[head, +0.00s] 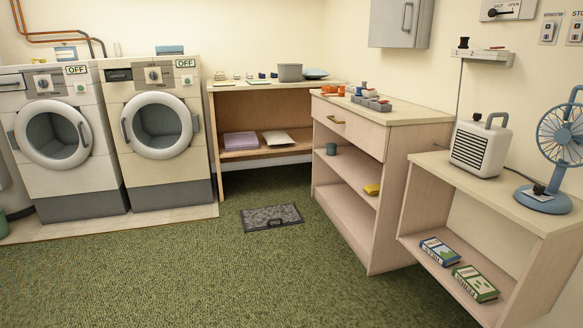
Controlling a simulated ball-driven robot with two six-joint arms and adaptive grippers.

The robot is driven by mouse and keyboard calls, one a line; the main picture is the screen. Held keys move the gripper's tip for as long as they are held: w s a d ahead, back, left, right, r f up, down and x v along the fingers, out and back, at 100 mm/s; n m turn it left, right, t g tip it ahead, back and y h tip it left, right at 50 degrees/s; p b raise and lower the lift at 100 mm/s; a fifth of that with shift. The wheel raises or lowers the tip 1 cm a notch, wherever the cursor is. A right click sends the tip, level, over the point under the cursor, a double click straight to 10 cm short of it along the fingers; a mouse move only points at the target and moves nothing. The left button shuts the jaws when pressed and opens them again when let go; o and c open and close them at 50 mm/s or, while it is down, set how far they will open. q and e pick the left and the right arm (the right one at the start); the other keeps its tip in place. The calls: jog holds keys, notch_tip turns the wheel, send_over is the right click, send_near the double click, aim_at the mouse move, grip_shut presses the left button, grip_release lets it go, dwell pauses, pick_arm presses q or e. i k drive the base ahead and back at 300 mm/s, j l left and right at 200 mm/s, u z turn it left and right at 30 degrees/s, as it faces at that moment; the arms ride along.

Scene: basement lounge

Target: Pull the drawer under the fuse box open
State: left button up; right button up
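The fuse box, a grey metal box with a handle (401,24), hangs on the right wall at the top of the head view. Below it stands a pale wooden cabinet with a light top. Its drawer (358,131) sits just under that top and looks shut, its front flush with the cabinet. A small brass handle (336,119) is on the drawer front, towards the left. The inside of the drawer is hidden. Neither of my grippers is in view.
Several small items and a grey tray (375,103) lie on the cabinet top. A low shelf (450,171) with a heater (481,146) and blue fan (546,190) stands at right. Two washers stand at left. A mat (271,217) lies on the open green carpet.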

aim_at(368, 135)
jog(key=i+l, duration=0.1)
jog(key=i, duration=2.45)
jog(key=j+u, duration=0.05)
jog(key=j, duration=0.05)
